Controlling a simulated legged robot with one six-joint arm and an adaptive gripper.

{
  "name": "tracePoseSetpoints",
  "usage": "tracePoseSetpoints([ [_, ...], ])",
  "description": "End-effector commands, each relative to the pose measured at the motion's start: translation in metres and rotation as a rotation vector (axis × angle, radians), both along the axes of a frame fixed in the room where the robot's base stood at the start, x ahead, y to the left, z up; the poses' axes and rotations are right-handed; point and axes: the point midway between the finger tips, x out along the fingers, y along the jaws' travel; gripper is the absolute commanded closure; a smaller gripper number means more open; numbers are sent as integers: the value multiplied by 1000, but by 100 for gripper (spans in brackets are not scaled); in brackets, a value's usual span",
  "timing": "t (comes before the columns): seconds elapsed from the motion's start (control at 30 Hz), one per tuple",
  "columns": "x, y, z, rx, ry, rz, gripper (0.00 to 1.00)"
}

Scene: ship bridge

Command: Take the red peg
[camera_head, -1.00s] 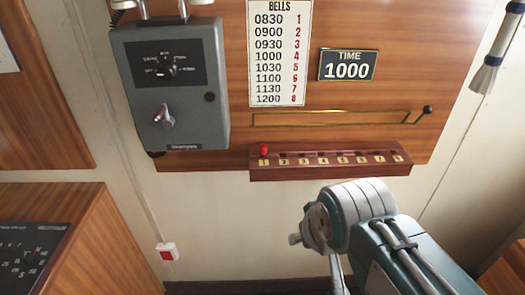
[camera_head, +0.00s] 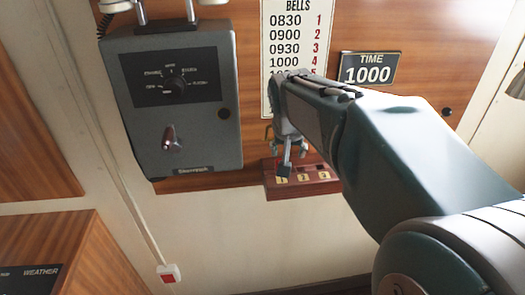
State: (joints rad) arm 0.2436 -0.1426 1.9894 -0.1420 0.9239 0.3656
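My arm reaches in from the right, and my gripper (camera_head: 285,168) points down at the left end of the dark red peg rack (camera_head: 322,187). The rack is a wooden ledge on the wall with numbered yellow labels; 1, 2 and 3 show, and the rest is behind my arm. The red peg is not visible now. My gripper covers the area above label 1, where the peg stood upright earlier. The fingers are small and partly overlapped, so I cannot tell whether they are open or shut, or touch the peg.
A grey control box (camera_head: 175,105) with a dial and lever juts from the wall left of my gripper. The bells chart (camera_head: 291,30) and the TIME 1000 sign (camera_head: 369,68) are on the wooden panel. The wall below the rack is clear.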

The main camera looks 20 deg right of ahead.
Motion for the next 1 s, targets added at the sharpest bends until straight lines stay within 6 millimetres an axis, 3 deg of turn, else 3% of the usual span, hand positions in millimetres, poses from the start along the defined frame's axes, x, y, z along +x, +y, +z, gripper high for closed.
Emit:
tracePoseSetpoints([
  [0.5, 27, -9, -56, 2, 3, 2, 30],
  [0.8, 29, -6, -60, -1, -1, 4, 30],
  [0.9, 29, -5, -60, -2, -1, 4, 71],
  [0.97, 29, -6, -60, -1, -1, 4, 91],
  [1.0, 29, -6, -60, -1, -1, 4, 95],
])
